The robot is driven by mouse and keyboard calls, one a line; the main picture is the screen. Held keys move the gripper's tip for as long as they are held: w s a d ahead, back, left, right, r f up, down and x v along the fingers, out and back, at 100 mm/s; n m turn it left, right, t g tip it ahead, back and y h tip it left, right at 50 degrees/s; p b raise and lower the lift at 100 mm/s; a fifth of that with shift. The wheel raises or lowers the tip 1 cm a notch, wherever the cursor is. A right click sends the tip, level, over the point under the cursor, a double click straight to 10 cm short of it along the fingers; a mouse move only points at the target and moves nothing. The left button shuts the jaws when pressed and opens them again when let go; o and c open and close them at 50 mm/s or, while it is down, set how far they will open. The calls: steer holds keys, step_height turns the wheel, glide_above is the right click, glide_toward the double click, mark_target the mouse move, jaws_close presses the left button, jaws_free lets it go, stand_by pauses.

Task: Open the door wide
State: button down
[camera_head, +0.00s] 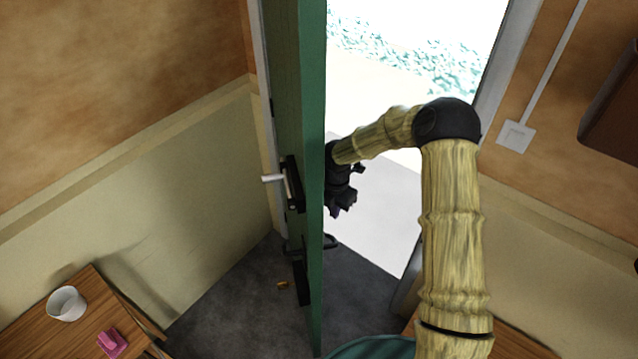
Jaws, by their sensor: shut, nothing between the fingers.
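The green door (312,130) stands ajar, swung into the room and seen nearly edge-on, with a bright outdoor opening to its right. A pale lever handle (273,178) on a black plate (292,183) shows on its left side. A second dark handle or fitting (298,265) sits lower down. My gripper (341,205) is on the right side of the door, close to its face, and is shut and empty. I cannot tell if it touches the door. My arm reaches in from the lower right and bends at a black elbow.
A small brown item (283,285) lies on the grey floor (225,290). The floor left of the door is mostly clear. A light switch (516,136) is on the right wall.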

steer(key=s+a, duration=0.2)
steer(key=a, duration=0.4)
steer(key=shift+s+a+b, duration=0.3)
steer(key=shift+b, duration=0.15)
